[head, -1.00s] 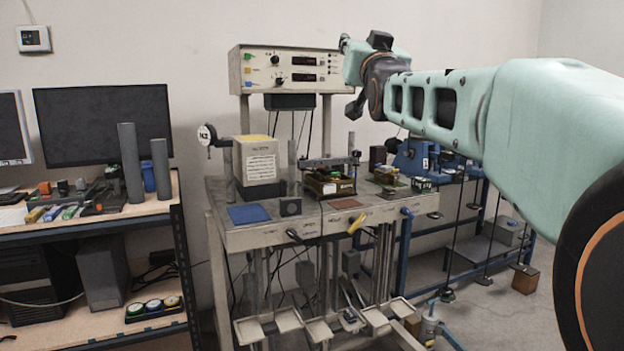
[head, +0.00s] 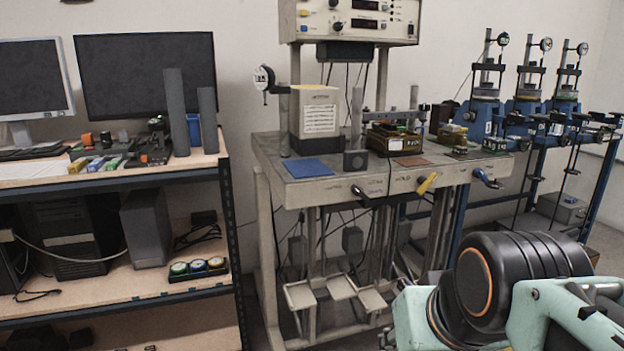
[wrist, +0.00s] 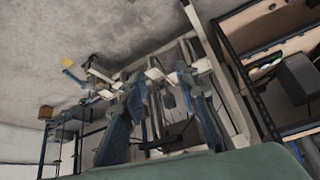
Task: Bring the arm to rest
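In the head view my arm (head: 520,285) is folded low in the lower right corner, with its dark round joint and pale green links in front of the floor and bench. The end of the arm is not clear there. In the wrist view two bluish fingers of my gripper (wrist: 160,95) appear to stand apart with nothing between them. A green part of my own body covers the bottom of that view.
A grey lever bench (head: 330,185) stands in the middle, with pedals (head: 343,287) below. A wooden shelf (head: 110,295) with monitors is at left. Blue lever frames (head: 527,108) line the right wall. Some floor shows at right.

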